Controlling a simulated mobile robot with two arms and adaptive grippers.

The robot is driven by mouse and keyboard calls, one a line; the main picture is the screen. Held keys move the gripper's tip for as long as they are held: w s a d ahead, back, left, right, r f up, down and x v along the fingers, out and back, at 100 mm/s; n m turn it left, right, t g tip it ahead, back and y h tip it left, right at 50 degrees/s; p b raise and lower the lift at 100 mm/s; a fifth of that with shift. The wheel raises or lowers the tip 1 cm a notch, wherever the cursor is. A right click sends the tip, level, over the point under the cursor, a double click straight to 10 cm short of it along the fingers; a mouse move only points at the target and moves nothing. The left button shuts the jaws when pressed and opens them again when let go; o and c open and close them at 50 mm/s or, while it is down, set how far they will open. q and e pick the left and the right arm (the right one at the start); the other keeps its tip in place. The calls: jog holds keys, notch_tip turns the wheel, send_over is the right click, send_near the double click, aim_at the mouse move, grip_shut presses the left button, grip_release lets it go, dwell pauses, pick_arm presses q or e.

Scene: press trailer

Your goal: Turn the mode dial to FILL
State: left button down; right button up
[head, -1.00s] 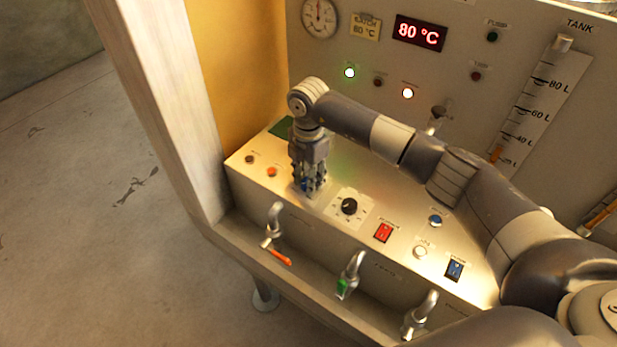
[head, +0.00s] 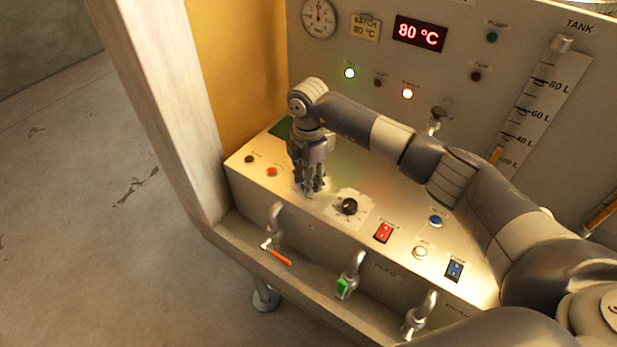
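My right gripper (head: 310,188) points down at the sloped control panel (head: 330,228), left of a black dial (head: 349,206) on a pale plate with marks around it. The gripper is apart from this black dial. Its fingertips are at or just above a pale patch of the panel, and whatever lies between or under them is hidden. I cannot tell whether the fingers are open or closed on something. The dial lettering is too small to read, so I cannot tell which dial is the mode dial. My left gripper is not in view.
A red rocker switch (head: 383,232), a blue rocker switch (head: 454,270) and several buttons share the panel. Taps with an orange lever (head: 277,256) and a green lever (head: 343,287) stand in front. The upright panel behind has a display (head: 419,33) reading 80 °C.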

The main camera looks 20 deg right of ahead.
jog(key=shift+o, duration=1.4)
jog(key=shift+r, duration=0.1)
notch_tip(320, 180, up, 12)
